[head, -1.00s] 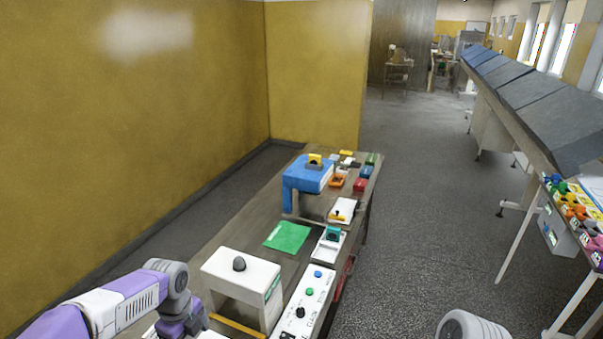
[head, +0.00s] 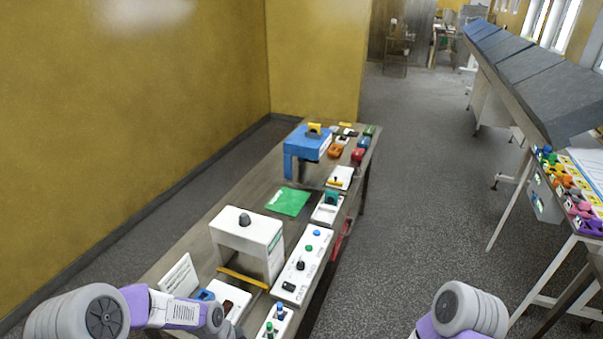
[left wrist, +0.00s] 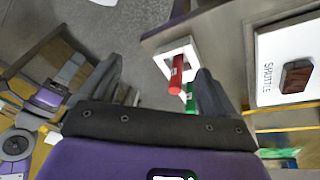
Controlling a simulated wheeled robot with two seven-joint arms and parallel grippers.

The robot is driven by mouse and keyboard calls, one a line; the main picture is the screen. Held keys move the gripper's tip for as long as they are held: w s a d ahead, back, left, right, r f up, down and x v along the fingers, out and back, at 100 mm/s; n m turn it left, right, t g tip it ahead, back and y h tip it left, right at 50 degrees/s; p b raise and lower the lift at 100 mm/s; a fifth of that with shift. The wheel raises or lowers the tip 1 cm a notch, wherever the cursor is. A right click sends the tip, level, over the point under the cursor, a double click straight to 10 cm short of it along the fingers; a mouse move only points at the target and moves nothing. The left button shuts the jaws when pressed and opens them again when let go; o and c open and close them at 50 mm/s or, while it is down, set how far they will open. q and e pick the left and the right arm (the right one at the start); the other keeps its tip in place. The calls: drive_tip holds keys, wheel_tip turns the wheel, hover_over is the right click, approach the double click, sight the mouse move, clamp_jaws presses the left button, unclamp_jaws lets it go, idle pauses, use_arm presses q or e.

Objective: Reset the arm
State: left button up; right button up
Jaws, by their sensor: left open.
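My left gripper (left wrist: 155,82) shows in the left wrist view, with its two dark fingers spread apart and nothing between them. In the head view my left arm (head: 150,306) is folded low at the bottom left, and its gripper is out of the picture.
A long table (head: 240,190) carries a white machine (head: 247,244), a blue machine (head: 308,142), a green sheet (head: 287,201) and a button panel (head: 303,266). A white box marked SHUTTLE (left wrist: 285,45) is near the left gripper. Open floor (head: 410,190) lies right of the table.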

use_arm(q)
drive_tip(key=s+d+f+n+h, duration=0.1)
drive_tip(key=s+d+f+n, duration=0.5)
drive_tip(key=s+f+n, duration=0.7)
wheel_tip(320, 180, down, 12)
drive_tip(key=n+b, duration=0.2)
drive_tip(key=b, duration=1)
drive_tip(key=shift+w+r, duration=0.15)
drive_tip(key=shift+w, duration=0.15)
use_arm(e)
wheel_tip(320, 180, down, 12)
drive_tip(key=shift+w+f, duration=0.15)
drive_tip(key=shift+w, duration=0.05)
